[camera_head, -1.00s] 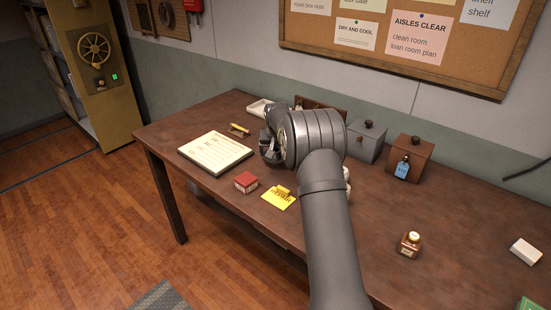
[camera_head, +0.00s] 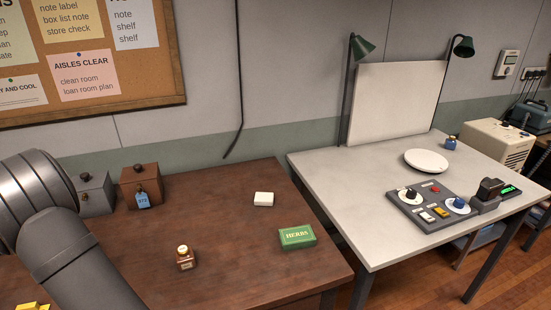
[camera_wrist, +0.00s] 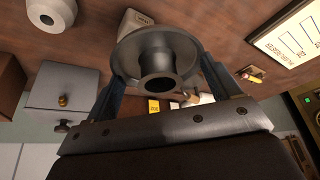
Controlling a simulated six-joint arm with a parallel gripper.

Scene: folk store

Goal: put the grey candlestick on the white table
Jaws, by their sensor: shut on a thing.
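The grey candlestick (camera_wrist: 135,46) fills the upper middle of the wrist view, its round dish and hollow socket facing the camera. My gripper (camera_wrist: 163,78) is shut on it, one finger on each side. The candlestick's far end is hidden. The white table (camera_head: 345,187) stands on the right in the head view, beyond the end of the brown desk. In the head view only part of my arm shows, at the left edge; the gripper and candlestick are out of that picture.
On the white table are a round white plate (camera_head: 426,161), a grey control panel (camera_head: 411,217), a blue jar (camera_head: 449,144) and a white backdrop board (camera_head: 394,104) with green lamps. Its front left is clear. The brown desk (camera_head: 235,240) holds a green herbs box (camera_head: 297,237) and a small bottle (camera_head: 185,257).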

